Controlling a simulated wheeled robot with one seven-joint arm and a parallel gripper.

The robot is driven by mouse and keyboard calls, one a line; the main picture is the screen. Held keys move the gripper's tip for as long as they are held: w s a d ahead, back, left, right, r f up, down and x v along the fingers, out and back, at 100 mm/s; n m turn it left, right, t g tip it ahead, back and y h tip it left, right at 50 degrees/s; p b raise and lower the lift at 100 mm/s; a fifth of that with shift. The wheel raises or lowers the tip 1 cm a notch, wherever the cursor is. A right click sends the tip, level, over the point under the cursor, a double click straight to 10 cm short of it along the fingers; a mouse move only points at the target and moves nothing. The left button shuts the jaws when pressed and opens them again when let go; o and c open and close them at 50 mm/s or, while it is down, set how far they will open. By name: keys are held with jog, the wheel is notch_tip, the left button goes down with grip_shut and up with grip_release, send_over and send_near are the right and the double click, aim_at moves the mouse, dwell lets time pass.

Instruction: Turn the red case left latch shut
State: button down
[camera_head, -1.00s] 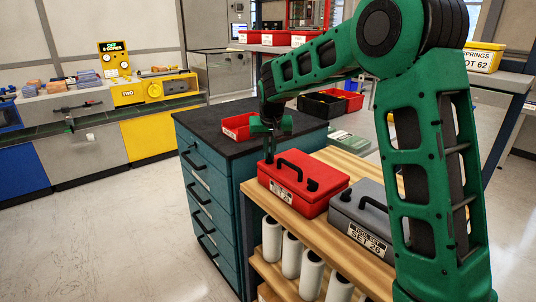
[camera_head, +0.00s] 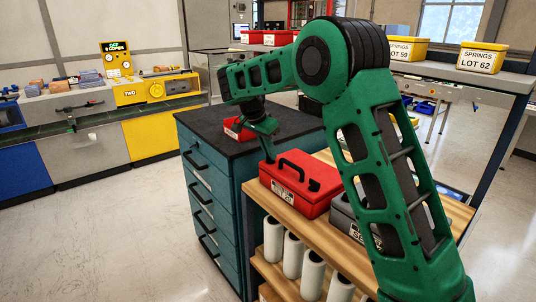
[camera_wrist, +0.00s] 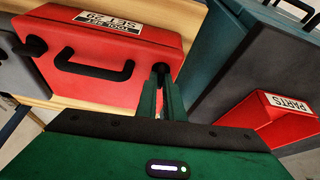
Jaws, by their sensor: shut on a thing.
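The red case (camera_head: 305,201) sits closed on the wooden bench top, with a black handle (camera_head: 298,162) and a white label on its front. Its right latch (camera_head: 314,185) is a black knob beside the handle; it also shows in the wrist view (camera_wrist: 35,46). My gripper (camera_head: 270,157) reaches down, tilted, to the left end of the case. In the wrist view my gripper (camera_wrist: 161,88) is shut on the left latch (camera_wrist: 160,68), a small dark knob mostly covered by the fingertips. The latch's exact angle cannot be told.
A grey case (camera_head: 345,217) stands right of the red case, partly behind my arm. A teal drawer cabinet (camera_head: 222,200) with a black top adjoins on the left, bearing a red parts bin (camera_head: 236,131). White cylinders (camera_head: 292,255) stand on the shelf below.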

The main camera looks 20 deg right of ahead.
jog(key=shift+w+d+m, duration=0.1)
jog(key=shift+m, duration=0.4)
jog(key=shift+g, duration=0.3)
jog(key=c, duration=1.9)
grip_release()
jog(key=shift+o, duration=0.2)
jog(key=v, duration=1)
jog(key=shift+a+r, duration=0.25)
jog(key=shift+r, duration=0.05)
